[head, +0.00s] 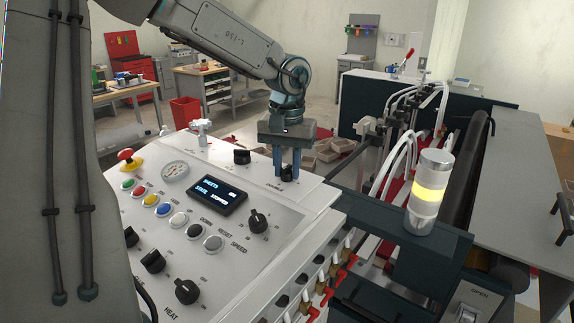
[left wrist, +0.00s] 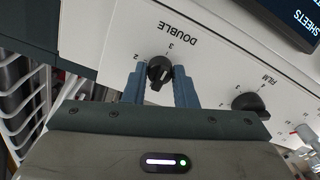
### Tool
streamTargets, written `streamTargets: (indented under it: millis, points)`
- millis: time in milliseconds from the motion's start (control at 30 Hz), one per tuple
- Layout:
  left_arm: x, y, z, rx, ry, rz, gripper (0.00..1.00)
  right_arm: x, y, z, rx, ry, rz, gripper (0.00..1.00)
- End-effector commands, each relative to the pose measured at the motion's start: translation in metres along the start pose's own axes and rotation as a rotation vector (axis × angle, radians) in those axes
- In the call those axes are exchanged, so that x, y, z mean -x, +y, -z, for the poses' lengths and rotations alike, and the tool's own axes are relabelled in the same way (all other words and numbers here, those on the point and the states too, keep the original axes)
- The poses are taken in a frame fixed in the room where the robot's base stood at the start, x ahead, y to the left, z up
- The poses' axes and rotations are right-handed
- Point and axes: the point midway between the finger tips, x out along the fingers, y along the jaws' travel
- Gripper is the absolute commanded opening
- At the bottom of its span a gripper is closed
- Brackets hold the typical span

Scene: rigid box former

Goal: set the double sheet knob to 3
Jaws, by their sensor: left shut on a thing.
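The double sheet knob (head: 288,174) is a small black knob at the far right of the white control panel (head: 310,190). In the left wrist view the knob (left wrist: 160,70) sits by the upside-down label DOUBLE, with the numbers 2 and 3 printed beside it. I cannot tell which number its pointer is on. My left gripper (head: 287,167) reaches down onto it from above. Its two blue fingers (left wrist: 160,84) are shut on the knob, one on each side. My right gripper is not in view.
The black film knob (left wrist: 248,103) stands close beside the gripper. The panel also carries a display (head: 217,194), coloured buttons, a speed knob (head: 258,220) and a red emergency stop (head: 127,158). A lit yellow signal lamp (head: 429,192) stands to the right.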

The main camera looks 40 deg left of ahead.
Motion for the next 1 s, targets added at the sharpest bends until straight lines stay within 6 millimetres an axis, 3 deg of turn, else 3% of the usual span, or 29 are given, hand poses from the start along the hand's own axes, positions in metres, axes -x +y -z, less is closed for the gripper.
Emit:
streamTargets:
  millis: [133, 167, 267, 667, 867, 1000]
  points:
    - [0.002, 0.000, 0.002, 0.001, 0.005, -0.001, 0.02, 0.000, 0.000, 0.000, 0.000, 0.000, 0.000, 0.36]
    - [0.002, 0.000, 0.001, 0.001, 0.005, -0.001, 0.31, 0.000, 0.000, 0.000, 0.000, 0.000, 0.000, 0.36]
    - [0.001, 0.000, 0.001, 0.001, 0.004, 0.000, 0.47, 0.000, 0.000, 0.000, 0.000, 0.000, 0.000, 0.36]
    - [0.004, 0.000, 0.001, 0.002, 0.001, 0.001, 0.47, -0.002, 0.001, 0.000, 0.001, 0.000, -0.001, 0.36]
    - [0.026, 0.000, 0.001, 0.002, 0.006, 0.000, 0.47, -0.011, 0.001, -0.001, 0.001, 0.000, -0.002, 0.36]
    - [0.055, 0.000, 0.000, 0.002, 0.001, 0.000, 0.47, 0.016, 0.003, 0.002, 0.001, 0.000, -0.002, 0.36]
